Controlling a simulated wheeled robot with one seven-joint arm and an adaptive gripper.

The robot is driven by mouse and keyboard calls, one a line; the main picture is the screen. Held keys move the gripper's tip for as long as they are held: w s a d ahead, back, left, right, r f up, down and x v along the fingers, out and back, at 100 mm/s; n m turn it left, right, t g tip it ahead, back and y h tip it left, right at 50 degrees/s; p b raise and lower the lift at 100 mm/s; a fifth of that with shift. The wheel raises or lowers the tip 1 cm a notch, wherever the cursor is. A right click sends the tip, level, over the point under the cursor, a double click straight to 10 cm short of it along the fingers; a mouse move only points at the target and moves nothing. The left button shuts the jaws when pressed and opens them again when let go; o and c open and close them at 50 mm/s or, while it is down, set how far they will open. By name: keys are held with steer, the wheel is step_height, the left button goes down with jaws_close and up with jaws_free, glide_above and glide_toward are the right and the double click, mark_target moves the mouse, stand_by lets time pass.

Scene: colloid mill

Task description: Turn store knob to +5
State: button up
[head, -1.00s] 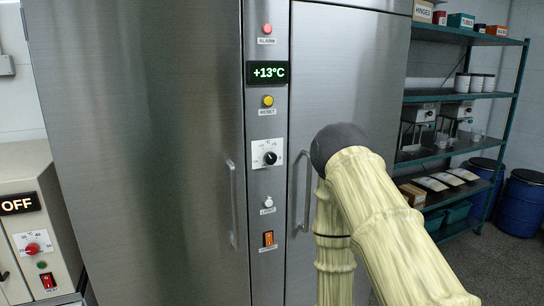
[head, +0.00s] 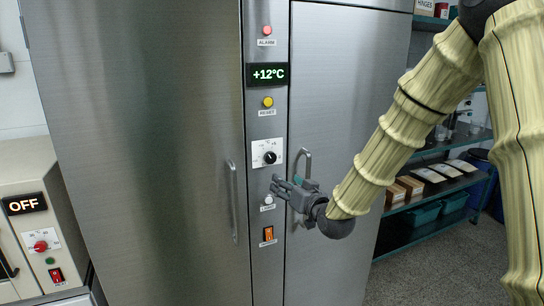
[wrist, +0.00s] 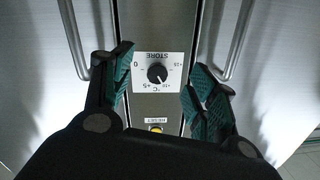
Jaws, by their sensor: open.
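The store knob (head: 270,157) is a small black dial on a white scale plate, on the narrow panel between two steel doors. In the wrist view the knob (wrist: 157,74) and its STORE plate appear upside down, with 0 and +5 marks readable. Where its pointer stands is too small to tell for certain. My gripper (head: 282,186) is in front of the panel, just below the knob in the head view. In the wrist view my gripper (wrist: 159,66) is open, its green-padded fingers on either side of the plate, with nothing held between them.
The display (head: 267,74) reads +12°C. A yellow RESET button (head: 268,102) is above the knob; a white button (head: 268,199) and orange switch (head: 268,234) are below. Door handles (head: 233,200) (head: 301,180) flank the panel. A separate OFF unit (head: 25,204) is left.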

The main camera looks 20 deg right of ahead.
mark_target(272, 159)
steer(key=shift+t, duration=0.4)
steer(key=w+r+p, duration=0.1)
steer(key=w, duration=0.2)
steer(key=w+a+r+p, duration=0.1)
steer(key=w, duration=0.3)
steer(key=w+r+p, duration=0.2)
steer(key=w, duration=0.2)
steer(key=shift+w+a, duration=0.1)
steer(key=shift+a, duration=0.1)
steer(key=c, duration=1)
